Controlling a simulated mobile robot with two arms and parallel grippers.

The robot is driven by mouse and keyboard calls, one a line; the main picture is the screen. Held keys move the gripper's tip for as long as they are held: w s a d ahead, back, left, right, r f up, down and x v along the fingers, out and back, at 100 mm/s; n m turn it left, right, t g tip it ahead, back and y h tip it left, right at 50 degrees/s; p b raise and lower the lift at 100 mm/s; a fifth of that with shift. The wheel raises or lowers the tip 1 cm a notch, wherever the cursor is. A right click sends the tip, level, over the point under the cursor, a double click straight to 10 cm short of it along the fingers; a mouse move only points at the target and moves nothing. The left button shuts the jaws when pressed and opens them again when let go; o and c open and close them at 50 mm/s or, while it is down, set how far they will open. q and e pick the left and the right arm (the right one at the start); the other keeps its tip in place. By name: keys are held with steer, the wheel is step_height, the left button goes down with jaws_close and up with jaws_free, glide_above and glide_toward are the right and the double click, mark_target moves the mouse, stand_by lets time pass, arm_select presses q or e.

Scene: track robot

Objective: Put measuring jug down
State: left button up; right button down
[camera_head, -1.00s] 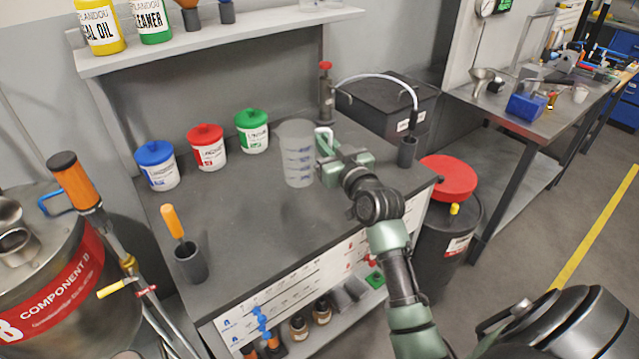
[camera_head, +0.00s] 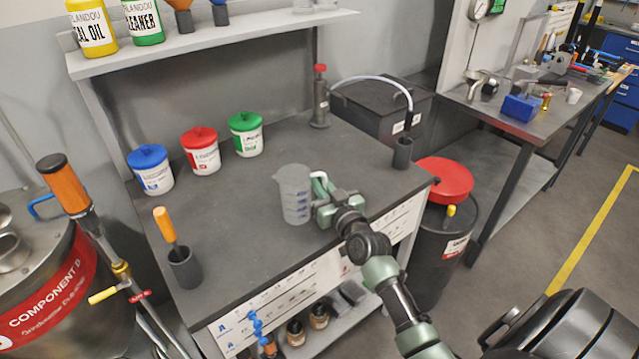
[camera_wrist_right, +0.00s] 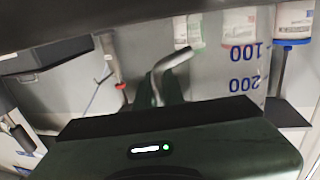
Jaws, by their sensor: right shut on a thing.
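The measuring jug (camera_head: 294,196) is clear, greyish plastic with blue markings. In the head view it is upright over the middle-right of the dark bench top (camera_head: 235,225); I cannot tell whether its base touches the bench. My right gripper (camera_head: 322,192) is at the jug's right side, shut on its pale handle. In the right wrist view the jug wall (camera_wrist_right: 245,70) fills the right side, with the marks 100 and 200 upside down. My left gripper does not show.
Blue-lidded (camera_head: 150,170), red-lidded (camera_head: 201,150) and green-lidded (camera_head: 246,134) tubs stand at the back left. An orange-handled tool in a dark cup (camera_head: 185,267) is front left. Bench around the jug is clear.

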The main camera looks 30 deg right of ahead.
steer(key=c, duration=1.5)
jaws_free()
steer(key=shift+r, duration=0.1)
steer(key=shift+s, duration=0.35)
steer(key=s, duration=0.3)
steer(key=s+a, duration=0.1)
steer(key=s, duration=0.3)
steer(key=s+b, duration=0.1)
steer(key=s, duration=0.3)
steer(key=shift+s+a, duration=0.15)
steer(key=shift+a, duration=0.1)
